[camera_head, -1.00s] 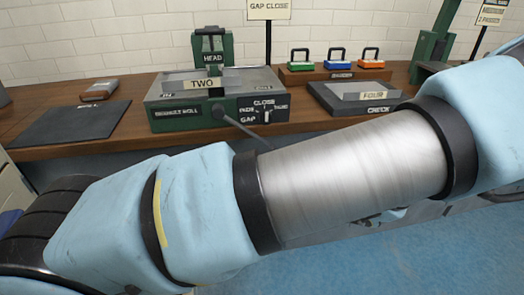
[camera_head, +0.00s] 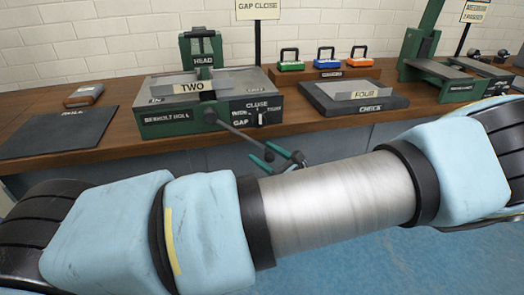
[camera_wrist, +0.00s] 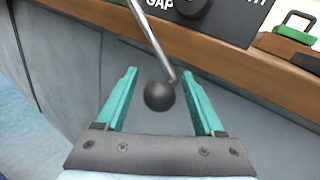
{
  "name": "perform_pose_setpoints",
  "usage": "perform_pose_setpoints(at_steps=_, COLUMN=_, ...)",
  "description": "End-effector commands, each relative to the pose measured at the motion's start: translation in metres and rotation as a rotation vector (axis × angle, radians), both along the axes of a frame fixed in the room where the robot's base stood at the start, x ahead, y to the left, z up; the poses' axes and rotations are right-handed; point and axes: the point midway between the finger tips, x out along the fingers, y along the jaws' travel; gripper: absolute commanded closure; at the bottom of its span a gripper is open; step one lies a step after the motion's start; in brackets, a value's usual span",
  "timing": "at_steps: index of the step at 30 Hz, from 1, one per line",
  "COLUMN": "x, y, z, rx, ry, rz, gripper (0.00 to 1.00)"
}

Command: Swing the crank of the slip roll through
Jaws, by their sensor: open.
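The slip roll (camera_head: 165,131) is a green and grey machine on the bench, with a TWO label and a GAP dial on its front. Its crank (camera_head: 235,132) is a thin grey rod that slants down and right from the front toward my gripper (camera_head: 278,160). In the wrist view the crank's rod ends in a black ball knob (camera_wrist: 159,96). The knob appears between the two teal fingers of my gripper (camera_wrist: 157,85), with space on both sides. The fingers are open. I cannot tell whether the knob is level with the fingertips in depth.
The wooden bench edge (camera_wrist: 225,48) runs just beyond the fingers. A dark mat (camera_head: 55,134) lies left of the machine. A green press (camera_head: 425,50) is farther right.

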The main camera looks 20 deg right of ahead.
Motion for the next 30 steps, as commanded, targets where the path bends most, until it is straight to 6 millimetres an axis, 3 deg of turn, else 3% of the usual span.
perform_pose_setpoints(at_steps=13, x=0.0114, y=0.0044, z=-0.0003, rx=0.000, ry=0.001, rz=0.000, gripper=0.30)
perform_pose_setpoints(at_steps=30, x=0.0109, y=0.0053, z=0.0000, rx=0.000, ry=-0.001, rz=0.002, gripper=0.93)
